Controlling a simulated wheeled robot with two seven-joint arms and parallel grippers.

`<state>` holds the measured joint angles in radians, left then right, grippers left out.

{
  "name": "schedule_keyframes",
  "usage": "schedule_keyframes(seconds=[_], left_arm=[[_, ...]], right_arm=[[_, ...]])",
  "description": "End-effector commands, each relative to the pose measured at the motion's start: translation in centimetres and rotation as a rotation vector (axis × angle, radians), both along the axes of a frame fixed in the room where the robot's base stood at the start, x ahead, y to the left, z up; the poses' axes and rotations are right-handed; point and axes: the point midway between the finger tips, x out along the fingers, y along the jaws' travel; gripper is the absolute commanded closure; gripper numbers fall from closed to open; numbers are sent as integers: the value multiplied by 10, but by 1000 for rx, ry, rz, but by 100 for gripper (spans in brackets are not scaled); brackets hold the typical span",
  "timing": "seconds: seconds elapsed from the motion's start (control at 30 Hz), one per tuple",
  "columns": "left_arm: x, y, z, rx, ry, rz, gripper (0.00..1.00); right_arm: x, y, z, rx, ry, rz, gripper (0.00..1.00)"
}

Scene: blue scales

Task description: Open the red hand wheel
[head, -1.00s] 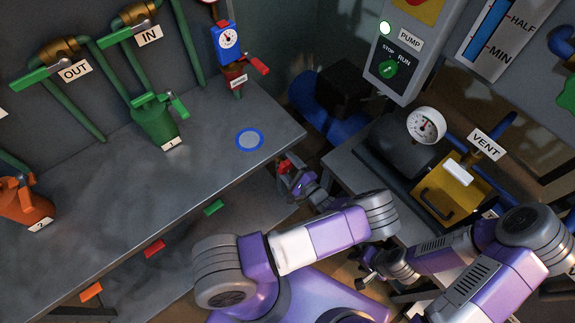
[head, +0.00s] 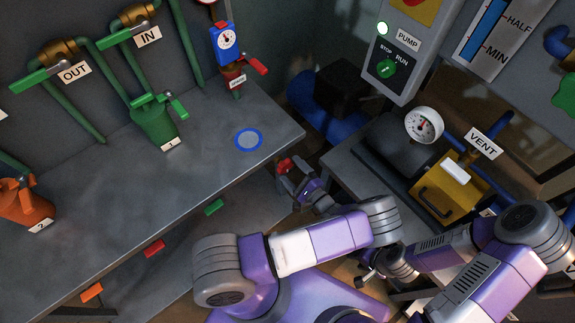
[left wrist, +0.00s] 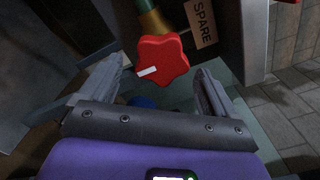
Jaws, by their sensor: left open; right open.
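The red hand wheel (left wrist: 165,58) is a lobed knob with a white mark pointing left, on a brass and green stem beside a SPARE label (left wrist: 201,21). It also shows small in the head view (head: 284,166), just beyond the bench's right end. My left gripper (left wrist: 158,75) is open, with one finger on each side of the wheel in the picture; I see no clear contact. It also shows in the head view (head: 294,181). My right gripper (head: 366,270) is low between my arms, away from the wheel, its tips small and partly hidden.
A second bench (head: 345,168) with a yellow VENT box (head: 455,190) stands right. Colored tags (head: 214,207) show below the bench edge.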

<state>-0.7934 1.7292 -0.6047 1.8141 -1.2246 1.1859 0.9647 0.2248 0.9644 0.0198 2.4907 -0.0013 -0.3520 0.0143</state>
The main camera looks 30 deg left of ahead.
Motion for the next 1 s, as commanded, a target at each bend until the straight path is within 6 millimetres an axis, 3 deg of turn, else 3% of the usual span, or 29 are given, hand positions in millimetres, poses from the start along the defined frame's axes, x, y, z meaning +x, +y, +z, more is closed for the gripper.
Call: schedule_keyframes(seconds=[0.1, 0.3, 0.87, 1.0], left_arm=[[-7, -20, 1, -2, -1, -4, 10], [-15, -37, 0, -1, -1, -1, 10], [-16, -39, 0, -1, -1, 1, 10], [-27, -30, -9, -45, 40, 54, 10]], right_arm=[[0, 0, 4, 0, 0, 0, 57], [0, 0, 5, 0, 0, 0, 57], [0, 0, 5, 0, 0, 0, 57], [0, 0, 6, 0, 0, 0, 57]])
